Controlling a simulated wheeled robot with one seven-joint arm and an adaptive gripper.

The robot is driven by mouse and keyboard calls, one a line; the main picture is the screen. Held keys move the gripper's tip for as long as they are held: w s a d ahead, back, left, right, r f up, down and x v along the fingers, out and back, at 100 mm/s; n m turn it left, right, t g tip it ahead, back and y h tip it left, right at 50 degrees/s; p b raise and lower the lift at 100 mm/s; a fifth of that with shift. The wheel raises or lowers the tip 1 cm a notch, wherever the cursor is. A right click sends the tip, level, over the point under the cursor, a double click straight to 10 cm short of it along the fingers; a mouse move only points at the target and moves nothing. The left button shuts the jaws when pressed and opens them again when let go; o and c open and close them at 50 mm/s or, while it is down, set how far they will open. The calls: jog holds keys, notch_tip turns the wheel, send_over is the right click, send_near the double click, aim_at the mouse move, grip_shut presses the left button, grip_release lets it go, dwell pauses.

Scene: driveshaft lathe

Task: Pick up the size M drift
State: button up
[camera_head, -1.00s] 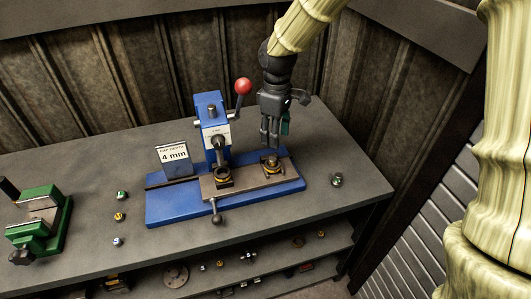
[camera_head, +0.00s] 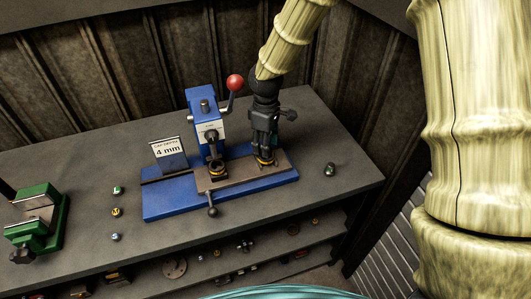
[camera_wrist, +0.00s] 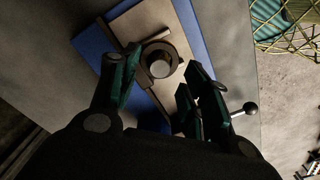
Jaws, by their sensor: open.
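My gripper (camera_head: 263,155) is open and points down over the right end of the brown plate (camera_head: 232,178) of the blue press. A small yellow piece (camera_head: 116,212), seemingly marked M, stands on the bench at left, between a green-marked piece (camera_head: 117,190) and a blue-marked piece (camera_head: 116,237).
The blue press (camera_head: 205,115) with its red-knobbed lever (camera_head: 235,82) stands just left of my gripper. A small greenish part (camera_head: 329,169) lies on the bench (camera_head: 335,130) at right.

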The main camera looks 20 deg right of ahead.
jog(key=shift+f, duration=1.3)
grip_shut()
